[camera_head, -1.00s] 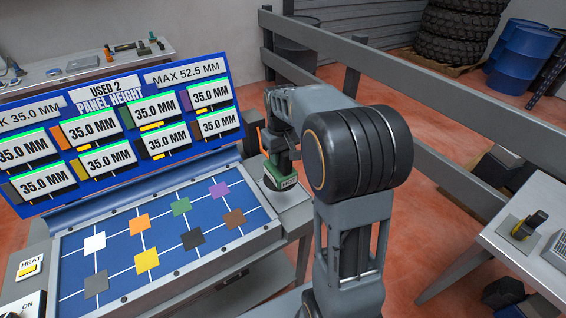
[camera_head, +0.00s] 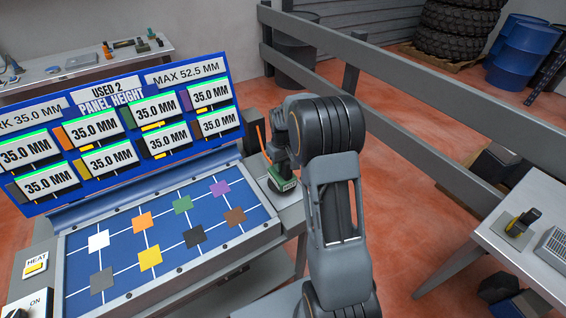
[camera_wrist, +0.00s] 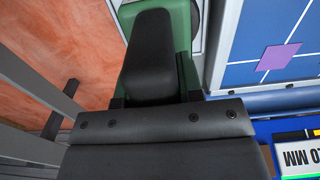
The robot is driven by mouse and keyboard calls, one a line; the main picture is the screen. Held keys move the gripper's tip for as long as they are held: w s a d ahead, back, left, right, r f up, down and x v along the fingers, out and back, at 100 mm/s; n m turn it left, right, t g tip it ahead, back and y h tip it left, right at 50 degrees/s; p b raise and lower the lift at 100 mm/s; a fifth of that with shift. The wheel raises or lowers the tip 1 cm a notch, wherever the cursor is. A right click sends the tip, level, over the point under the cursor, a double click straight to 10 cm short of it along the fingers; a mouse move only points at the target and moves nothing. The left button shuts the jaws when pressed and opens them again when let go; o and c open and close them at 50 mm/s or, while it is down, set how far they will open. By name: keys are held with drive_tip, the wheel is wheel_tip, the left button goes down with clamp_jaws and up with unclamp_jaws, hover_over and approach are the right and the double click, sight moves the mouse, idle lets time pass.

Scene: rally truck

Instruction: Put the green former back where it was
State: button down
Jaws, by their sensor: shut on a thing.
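The green former (camera_head: 284,185) has a dark handle and a green base with a small light label on its front. It is upright at the right end of the blue panel board, over or on the grey side ledge; I cannot tell if it touches. My gripper (camera_head: 279,160) is shut on its handle. In the wrist view, the green former (camera_wrist: 181,22) shows around the dark handle (camera_wrist: 152,50), with my gripper (camera_wrist: 150,95) close against it. My arm hides part of the ledge behind it.
The blue board (camera_head: 215,239) carries several coloured squares, including a green one (camera_head: 182,205) and a purple one (camera_head: 220,188). A blue display (camera_head: 110,82) stands behind it. A grey railing (camera_head: 420,98) runs behind my arm. A right-hand table (camera_head: 540,215) holds a yellow-black tool.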

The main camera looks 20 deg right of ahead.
idle(0.3)
drive_tip(key=shift+f, duration=0.2)
drive_tip(key=c, duration=0.8)
unclamp_jaws()
